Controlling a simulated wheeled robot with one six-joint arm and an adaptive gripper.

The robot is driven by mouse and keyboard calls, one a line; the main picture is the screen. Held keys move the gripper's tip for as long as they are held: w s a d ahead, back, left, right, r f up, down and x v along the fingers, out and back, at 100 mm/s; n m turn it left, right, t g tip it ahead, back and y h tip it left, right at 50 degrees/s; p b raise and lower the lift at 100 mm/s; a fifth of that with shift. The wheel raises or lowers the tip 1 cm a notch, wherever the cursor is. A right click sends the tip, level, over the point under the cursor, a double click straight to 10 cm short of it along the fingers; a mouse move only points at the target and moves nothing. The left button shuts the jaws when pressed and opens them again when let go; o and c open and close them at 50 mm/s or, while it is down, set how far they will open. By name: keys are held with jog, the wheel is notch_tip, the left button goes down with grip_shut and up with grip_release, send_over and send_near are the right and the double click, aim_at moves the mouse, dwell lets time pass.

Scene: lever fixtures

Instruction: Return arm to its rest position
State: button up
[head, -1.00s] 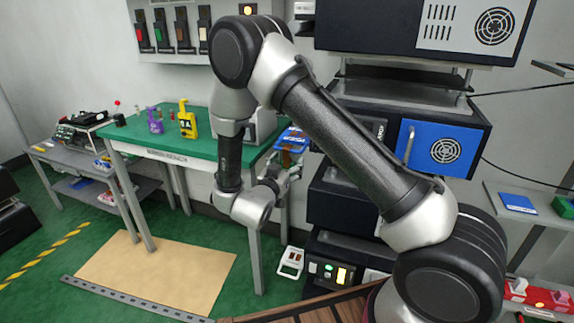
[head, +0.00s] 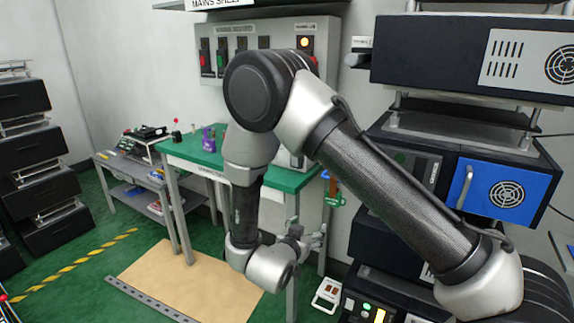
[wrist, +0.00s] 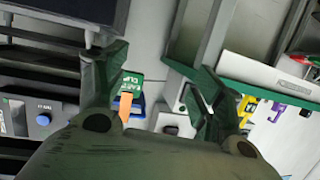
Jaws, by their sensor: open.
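My arm reaches from the lower right across the head view, bends at a high elbow and hangs down in front of the green-topped table (head: 190,150). My gripper (head: 312,240) is small at the arm's end, beside the table's front right leg, and looks empty. In the wrist view my gripper (wrist: 155,90) has its two dark fingers spread wide, with nothing held between them. A green card (wrist: 130,85) and an orange strip (wrist: 125,106) show beyond the gap, apart from the fingers.
A wall panel (head: 265,40) with several levers hangs behind the table. Dark equipment with a blue door (head: 506,190) stands at right, close behind my arm. Dark drawers (head: 30,150) stand at far left.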

jog(key=s+a+f+n+g+y, duration=0.4)
jog(key=a+f+g+y, duration=0.25)
jog(key=a+y, duration=0.2)
jog(key=s+r+n+g+y, duration=0.2)
jog(key=s+r+n+g, duration=0.1)
jog(key=s+r+g, duration=0.15)
jog(key=s+d+r+h, duration=0.1)
jog(key=s+d+r, duration=0.4)
jog(key=d+r, duration=0.5)
jog(key=s+d+r+t+h, duration=0.1)
jog(key=s+d+r, duration=0.5)
jog(key=d+r, duration=0.4)
jog(key=s+d+r+m+t+h, duration=0.1)
jog(key=s+d+r, duration=0.4)
jog(key=d+r, duration=0.5)
jog(key=d, duration=0.3)
jog(key=shift+s, duration=0.4)
jog(key=shift+c, duration=0.3)
